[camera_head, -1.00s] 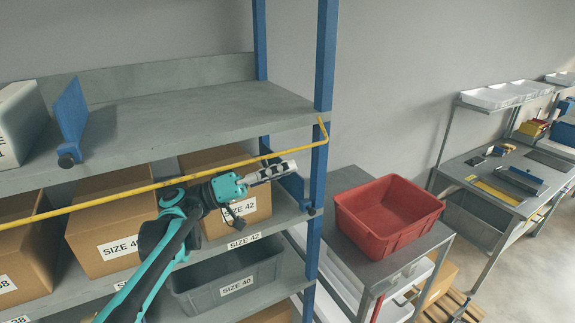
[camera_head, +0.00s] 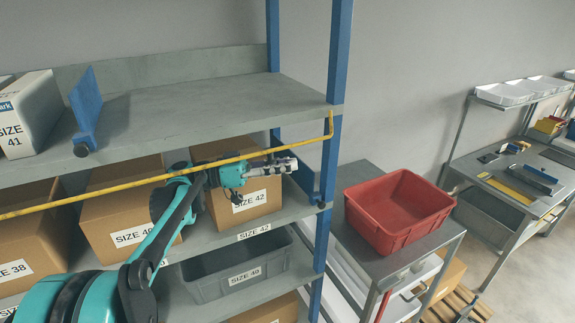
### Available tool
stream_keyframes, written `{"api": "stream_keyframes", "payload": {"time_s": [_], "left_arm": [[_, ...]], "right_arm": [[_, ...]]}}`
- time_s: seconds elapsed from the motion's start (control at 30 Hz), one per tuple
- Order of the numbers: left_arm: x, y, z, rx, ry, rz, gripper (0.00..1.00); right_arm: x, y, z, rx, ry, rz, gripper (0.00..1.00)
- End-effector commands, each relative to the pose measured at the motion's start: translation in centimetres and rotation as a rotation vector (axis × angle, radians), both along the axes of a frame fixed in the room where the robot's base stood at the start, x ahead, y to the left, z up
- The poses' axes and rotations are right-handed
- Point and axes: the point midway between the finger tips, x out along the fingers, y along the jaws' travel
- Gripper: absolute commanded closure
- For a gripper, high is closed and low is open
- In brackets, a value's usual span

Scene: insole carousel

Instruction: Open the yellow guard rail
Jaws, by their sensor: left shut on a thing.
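The yellow guard rail (camera_head: 108,185) is a thin bar running across the front of the shelf rack, from the left edge up to a short bent end at the right blue post. The rail lies across the front of the boxes on the middle shelf. My right gripper is not in view.
Cardboard boxes, among them the SIZE 42 box (camera_head: 247,201), stand behind the rail. A grey bin (camera_head: 236,277) is on the shelf below. A red crate (camera_head: 399,213) sits on a side table at the right. The upper shelf (camera_head: 205,117) is mostly bare.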

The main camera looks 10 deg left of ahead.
Motion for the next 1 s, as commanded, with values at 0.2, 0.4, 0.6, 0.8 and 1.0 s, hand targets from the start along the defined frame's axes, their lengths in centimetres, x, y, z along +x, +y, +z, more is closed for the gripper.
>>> {"api": "stream_keyframes", "payload": {"time_s": [0.2, 0.4, 0.6, 0.8, 1.0], "left_arm": [[0.15, 0.06, 0.33, -0.006, -0.002, 0.004, 1.00], [0.14, 0.04, 0.36, -0.007, -0.002, 0.004, 0.67], [0.08, 0.03, 0.22, -0.004, -0.002, 0.002, 0.59], [0.05, 0.02, 0.15, -0.002, -0.001, 0.002, 0.59], [-0.12, -0.09, 0.17, -0.010, 0.011, 0.001, 0.59]], "right_arm": [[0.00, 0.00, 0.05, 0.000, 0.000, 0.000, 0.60], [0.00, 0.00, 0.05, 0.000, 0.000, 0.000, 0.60], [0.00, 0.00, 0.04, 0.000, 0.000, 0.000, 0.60], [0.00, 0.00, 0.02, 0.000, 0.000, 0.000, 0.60], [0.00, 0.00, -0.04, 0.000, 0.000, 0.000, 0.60]]}}
